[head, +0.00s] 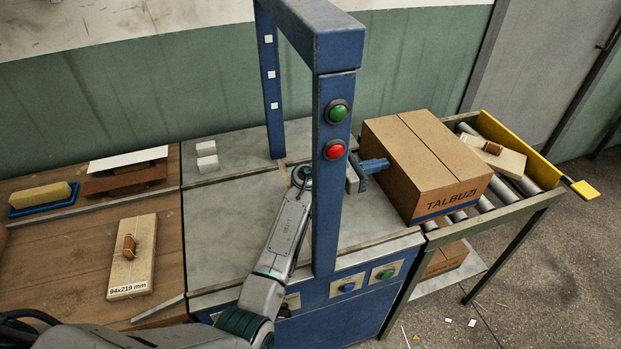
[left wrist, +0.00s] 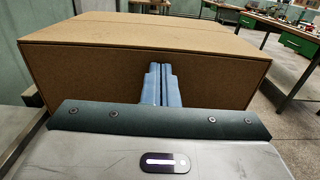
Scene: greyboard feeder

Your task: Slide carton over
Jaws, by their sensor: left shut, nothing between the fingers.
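A brown cardboard carton (head: 425,165) marked TALBUZI sits upright at the right end of the grey machine table (head: 240,225), partly over the roller conveyor (head: 517,183). My left gripper (head: 376,165) is shut and empty, reaching through the blue frame (head: 333,200) at the carton's left side. In the left wrist view the shut blue fingers (left wrist: 161,84) point at the carton's broad side (left wrist: 90,75) and appear to be at or against it; exact contact cannot be told. My right gripper is not in view.
The conveyor ends at a yellow stop bar (head: 525,150), with a tied board bundle (head: 495,157) on its rollers. Red (head: 334,150) and green buttons are on the frame post. A wooden bench (head: 70,270) at left holds another bundle (head: 132,255).

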